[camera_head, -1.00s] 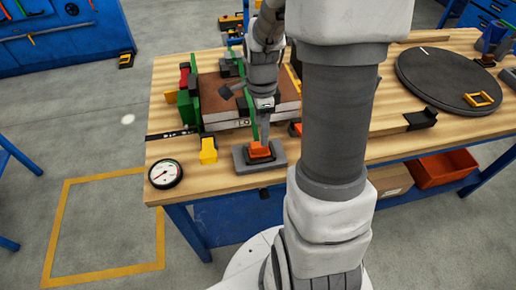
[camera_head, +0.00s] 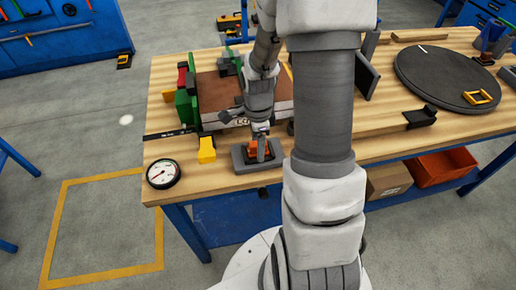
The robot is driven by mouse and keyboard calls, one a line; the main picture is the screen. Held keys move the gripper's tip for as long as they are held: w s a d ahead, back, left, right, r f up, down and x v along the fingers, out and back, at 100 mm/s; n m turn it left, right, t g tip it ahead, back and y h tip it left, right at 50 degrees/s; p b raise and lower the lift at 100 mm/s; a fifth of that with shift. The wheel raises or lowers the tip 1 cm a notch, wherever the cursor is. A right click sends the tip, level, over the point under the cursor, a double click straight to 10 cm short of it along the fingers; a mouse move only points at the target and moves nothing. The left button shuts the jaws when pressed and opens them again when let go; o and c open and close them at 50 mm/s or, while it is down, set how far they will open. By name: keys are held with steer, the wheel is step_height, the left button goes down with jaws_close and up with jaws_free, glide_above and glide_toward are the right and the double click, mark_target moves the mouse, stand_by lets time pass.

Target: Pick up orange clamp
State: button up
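The orange clamp (camera_head: 252,149) sits on a small dark grey block (camera_head: 243,163) near the front edge of the wooden workbench. My gripper (camera_head: 261,148) points down at the clamp, with a grey finger in front of its right part. Its fingers are small in this view and partly merge with the clamp, so I cannot tell whether they are closed on it. The clamp appears to rest in the block.
A brown-topped panel stack (camera_head: 222,92) lies behind, with green and red clamps at its left. A yellow piece (camera_head: 207,149) and a round gauge (camera_head: 163,173) are left of the block. A dark turntable (camera_head: 446,80) is at the right.

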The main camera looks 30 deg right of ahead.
jaws_close()
steer(key=shift+r, duration=0.1)
steer(key=shift+r, duration=0.55)
step_height(320, 180, up, 3)
steer(key=shift+w+f, duration=0.1)
steer(key=shift+f, duration=0.1)
steer(key=s+d+r+p, duration=0.5)
steer(key=s+d+r, duration=0.3)
steer(key=r, duration=0.4)
steer(key=shift+s, duration=0.4)
steer(key=shift+a, duration=0.1)
